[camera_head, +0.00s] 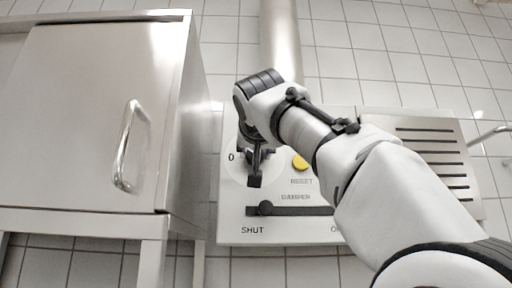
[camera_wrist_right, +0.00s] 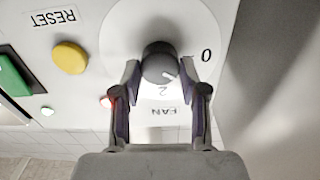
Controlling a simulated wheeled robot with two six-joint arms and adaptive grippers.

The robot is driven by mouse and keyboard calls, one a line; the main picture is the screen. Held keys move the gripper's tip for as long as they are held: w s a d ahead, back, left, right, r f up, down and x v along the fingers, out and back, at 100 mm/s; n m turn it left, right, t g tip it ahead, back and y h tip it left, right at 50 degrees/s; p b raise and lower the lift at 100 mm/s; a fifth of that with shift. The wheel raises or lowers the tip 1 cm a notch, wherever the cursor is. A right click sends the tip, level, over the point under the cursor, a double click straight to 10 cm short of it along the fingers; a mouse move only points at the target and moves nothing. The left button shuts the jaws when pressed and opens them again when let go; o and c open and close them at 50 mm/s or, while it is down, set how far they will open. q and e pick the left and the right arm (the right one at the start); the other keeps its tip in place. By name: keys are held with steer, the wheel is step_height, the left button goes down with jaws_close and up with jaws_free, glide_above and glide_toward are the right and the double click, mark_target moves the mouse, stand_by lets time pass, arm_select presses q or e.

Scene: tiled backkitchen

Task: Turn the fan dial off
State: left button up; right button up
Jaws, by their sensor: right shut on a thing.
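The fan dial (camera_wrist_right: 160,60) is a dark grey round knob on a pale round plate in the right wrist view. The word FAN is printed upside down below it, a 0 to its right and a 2 just under it. A white mark on the knob points down and to the right, between the 2 and the 0. My right gripper (camera_wrist_right: 159,72) is shut on the dial, one finger on each side. In the head view my right gripper (camera_head: 255,168) covers the dial, with the 0 showing at its left. My left gripper is not in view.
A yellow RESET button (camera_wrist_right: 69,57) sits beside the dial, and a green switch (camera_wrist_right: 14,76) lies beyond it. The damper slider (camera_head: 266,208) is below the dial on the panel (camera_head: 230,225). A steel cabinet (camera_head: 90,110) stands close at the left.

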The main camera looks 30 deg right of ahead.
steer(key=shift+w+n, duration=0.1)
steer(key=shift+n, duration=3.4)
